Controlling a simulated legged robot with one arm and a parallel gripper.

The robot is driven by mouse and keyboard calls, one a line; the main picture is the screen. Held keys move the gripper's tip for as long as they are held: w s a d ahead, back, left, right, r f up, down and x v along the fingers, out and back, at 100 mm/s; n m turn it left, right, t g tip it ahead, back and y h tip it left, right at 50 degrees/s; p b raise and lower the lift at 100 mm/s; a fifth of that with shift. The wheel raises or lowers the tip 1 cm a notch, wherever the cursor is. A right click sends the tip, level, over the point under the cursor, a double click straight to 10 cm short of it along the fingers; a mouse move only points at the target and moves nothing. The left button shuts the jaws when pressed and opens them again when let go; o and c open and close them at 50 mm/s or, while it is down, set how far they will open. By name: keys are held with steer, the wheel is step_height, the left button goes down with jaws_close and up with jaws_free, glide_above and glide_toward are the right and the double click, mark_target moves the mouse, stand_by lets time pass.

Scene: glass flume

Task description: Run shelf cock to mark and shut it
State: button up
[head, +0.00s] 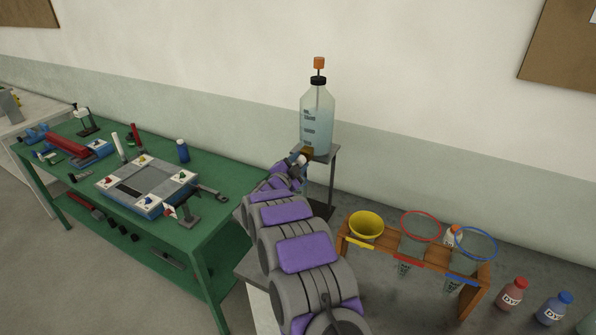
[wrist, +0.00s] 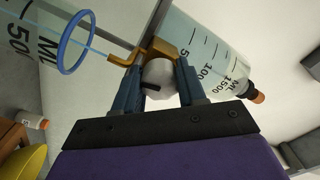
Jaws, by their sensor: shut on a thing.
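The shelf bottle (head: 317,120) stands upright on a small stand, with pale blue liquid inside and an orange-topped black cap. It lies tilted across the wrist view (wrist: 205,55), with volume marks. Its brass cock (wrist: 160,50) has a bent spout, and a thin pale blue stream runs from it through the blue rim (wrist: 76,42) of a clear marked vessel (wrist: 45,30). The level in that vessel cannot be made out. My gripper (wrist: 158,82) is shut on the white round knob (wrist: 160,78) of the cock, which bears a dark line. In the head view my arm hides the vessel.
A wooden rack (head: 385,245) at right holds a yellow funnel (head: 366,224) and clear cones with red and blue rims. A green bench (head: 215,215) with tools lies left of my arm.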

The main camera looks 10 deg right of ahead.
steer(key=shift+f+m+b, duration=0.15)
steer(key=shift+m+b, duration=0.35)
steer(key=shift+b, duration=0.1)
steer(key=o, duration=1)
steer(key=shift+a, duration=0.1)
steer(key=shift+o, duration=0.2)
steer(key=v, duration=1.7)
steer(key=shift+a, duration=0.15)
steer(key=shift+s, duration=0.1)
